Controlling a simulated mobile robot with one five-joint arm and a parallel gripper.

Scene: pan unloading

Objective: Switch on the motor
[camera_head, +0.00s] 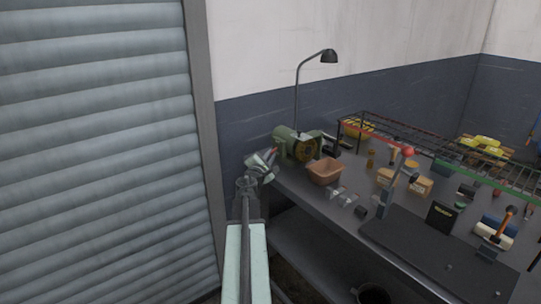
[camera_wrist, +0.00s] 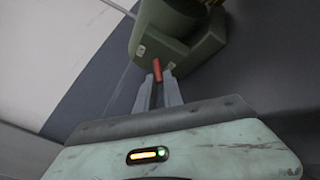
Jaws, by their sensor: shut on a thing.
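The motor (camera_head: 283,136) is a green bench machine with a dark round wheel on its right side, at the left end of the workbench. In the wrist view the green motor housing (camera_wrist: 180,30) fills the top. A red lever (camera_wrist: 157,70) sticks out from the housing, between my finger ends. My gripper (camera_wrist: 158,84) is shut on the red lever. In the head view my gripper (camera_head: 262,163) is at the left side of the motor, and the lever shows only as a small red spot there.
The workbench (camera_head: 309,199) runs to the right. An orange-brown bin (camera_head: 325,171) stands close to the right of the motor. A lamp (camera_head: 329,56) rises behind it. A wire rack (camera_head: 440,146), a drill-press-like stand (camera_head: 389,193) and several small items fill the bench. A grey shutter (camera_head: 95,150) is at left.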

